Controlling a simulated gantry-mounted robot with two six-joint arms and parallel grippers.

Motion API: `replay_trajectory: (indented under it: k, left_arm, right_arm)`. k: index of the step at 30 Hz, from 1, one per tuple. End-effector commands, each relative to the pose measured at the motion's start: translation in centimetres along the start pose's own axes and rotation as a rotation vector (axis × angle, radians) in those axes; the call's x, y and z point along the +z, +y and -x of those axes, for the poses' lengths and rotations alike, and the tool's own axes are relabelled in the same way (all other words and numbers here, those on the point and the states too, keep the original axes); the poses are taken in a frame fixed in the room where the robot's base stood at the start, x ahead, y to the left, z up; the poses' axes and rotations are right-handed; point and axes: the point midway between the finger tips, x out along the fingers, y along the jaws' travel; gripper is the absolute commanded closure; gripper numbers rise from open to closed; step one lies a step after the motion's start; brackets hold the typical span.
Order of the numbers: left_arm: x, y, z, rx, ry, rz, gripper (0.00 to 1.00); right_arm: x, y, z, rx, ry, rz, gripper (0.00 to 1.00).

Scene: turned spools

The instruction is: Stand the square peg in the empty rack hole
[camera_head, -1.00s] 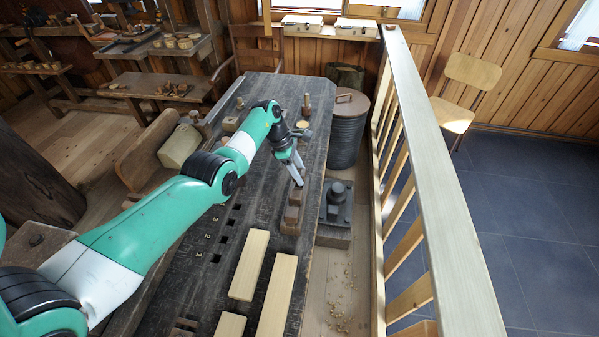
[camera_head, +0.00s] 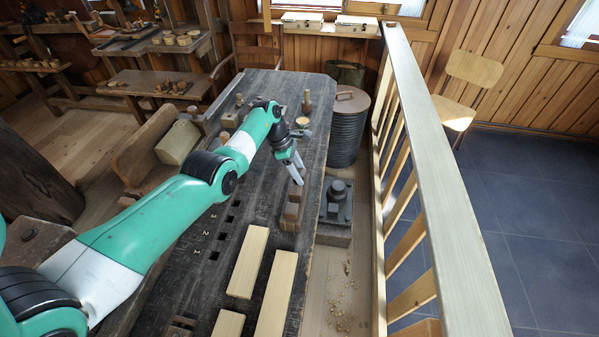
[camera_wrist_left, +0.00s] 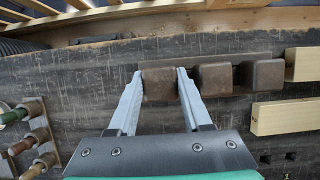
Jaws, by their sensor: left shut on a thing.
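My left gripper (camera_head: 298,180) reaches down over the right part of the bench. In the left wrist view its two fingers (camera_wrist_left: 160,76) are closed on the sides of a brown square-topped block (camera_wrist_left: 158,87), which looks like the square peg. Two similar brown blocks stand in line to its right, a middle one (camera_wrist_left: 214,80) and a right one (camera_wrist_left: 262,76). A long dark brown strip, which may be the rack (camera_wrist_left: 225,57), runs behind them. The lower end of the held block is hidden, and no empty rack hole can be made out. My right gripper is out of view.
Pale wooden bars (camera_head: 248,262) lie at the near end of the bench, close to the blocks. Square holes with numbers (camera_head: 221,236) are cut in the bench top. Several turned pieces (camera_wrist_left: 36,137) stand at left in the wrist view. A wooden railing (camera_head: 430,150) runs along the right.

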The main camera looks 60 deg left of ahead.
Motion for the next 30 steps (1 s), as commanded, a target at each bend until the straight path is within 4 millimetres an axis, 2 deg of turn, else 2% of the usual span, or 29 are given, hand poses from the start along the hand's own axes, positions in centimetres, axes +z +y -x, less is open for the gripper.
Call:
replay_trajectory:
  k: [10,11,16,22,24,25,30]
  left_arm:
    - [-0.10,0.01,-0.25,0.000,0.000,0.000,1.00]
    - [-0.10,0.00,-0.25,0.000,0.000,0.000,0.47]
    - [-0.11,0.00,-0.25,0.000,0.000,0.000,0.17]
    - [-0.12,-0.01,-0.26,0.000,0.000,0.000,0.14]
    - [-0.12,-0.01,-0.26,0.000,0.000,0.000,0.02]
    - [-0.12,-0.01,-0.27,0.000,0.000,0.000,0.00]
    - [-0.13,-0.04,-0.29,-0.002,0.000,0.000,0.00]
  right_arm:
    - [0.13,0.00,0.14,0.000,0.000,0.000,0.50]
    - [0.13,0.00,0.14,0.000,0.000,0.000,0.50]
    - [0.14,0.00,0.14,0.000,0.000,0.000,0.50]
    - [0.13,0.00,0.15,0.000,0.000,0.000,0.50]
    - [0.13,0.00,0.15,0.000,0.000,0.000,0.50]
    - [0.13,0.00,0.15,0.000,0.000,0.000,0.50]
    - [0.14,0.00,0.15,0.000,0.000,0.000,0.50]
